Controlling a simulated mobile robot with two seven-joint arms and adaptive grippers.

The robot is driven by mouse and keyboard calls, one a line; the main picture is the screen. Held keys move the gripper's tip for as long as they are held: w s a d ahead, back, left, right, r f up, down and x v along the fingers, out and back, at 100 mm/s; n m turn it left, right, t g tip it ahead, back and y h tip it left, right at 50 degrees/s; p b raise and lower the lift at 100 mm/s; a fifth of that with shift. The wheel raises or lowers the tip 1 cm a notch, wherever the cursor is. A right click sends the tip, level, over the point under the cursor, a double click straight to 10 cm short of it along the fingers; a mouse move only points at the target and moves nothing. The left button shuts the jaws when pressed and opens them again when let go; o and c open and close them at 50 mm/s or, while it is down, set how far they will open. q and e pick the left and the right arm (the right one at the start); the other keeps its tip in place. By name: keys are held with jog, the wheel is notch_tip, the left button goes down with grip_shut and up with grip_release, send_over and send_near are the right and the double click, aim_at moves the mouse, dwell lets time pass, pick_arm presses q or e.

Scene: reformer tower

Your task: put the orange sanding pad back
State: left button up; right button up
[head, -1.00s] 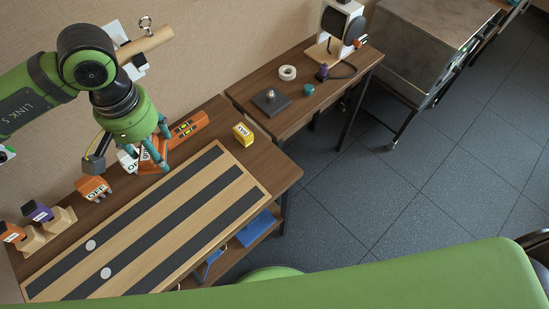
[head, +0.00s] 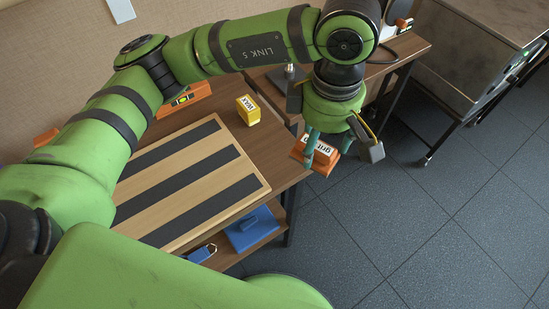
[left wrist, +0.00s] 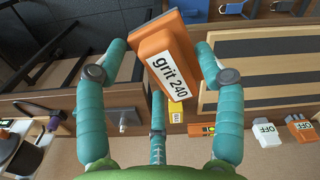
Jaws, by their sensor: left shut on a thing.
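The orange sanding pad (head: 300,148), a block with a white "grit 240" label, is in my left gripper (head: 328,146). The gripper points down over the right end of the wooden workbench, at its edge near the floor. In the left wrist view the pad (left wrist: 152,42) sits between the teal fingers of the left gripper (left wrist: 160,62), tilted, with its label towards the camera. My arm hides the left part of the bench in the head view. My right gripper is not in view.
A striped board (head: 250,186) covers much of the bench. A yellow box (head: 248,109) and an orange level (head: 190,97) stand behind it. A blue item (head: 250,230) lies on the lower shelf. A grey metal cabinet (head: 480,60) stands at right; open floor lies before it.

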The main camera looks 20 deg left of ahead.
pick_arm(q)
jog(key=w+a+f, duration=0.2)
jog(key=a, duration=0.1)
jog(key=w+a+f+p, duration=0.1)
jog(key=w+a+f, duration=0.1)
jog(key=a, duration=0.1)
jog(key=w+a+f+p, duration=0.1)
jog(key=w+a+f, duration=0.1)
jog(key=a, duration=0.1)
jog(key=shift+a+f, duration=0.25)
jog(key=shift+f, duration=0.15)
jog(key=shift+a+f, duration=0.1)
jog(key=shift+f, duration=0.1)
notch_tip(320, 180, down, 4)
jog(key=shift+r+p, duration=0.1)
jog(key=shift+p, duration=0.35)
jog(key=shift+f, duration=0.2)
jog(key=o, duration=1)
jog(key=shift+r, duration=0.1)
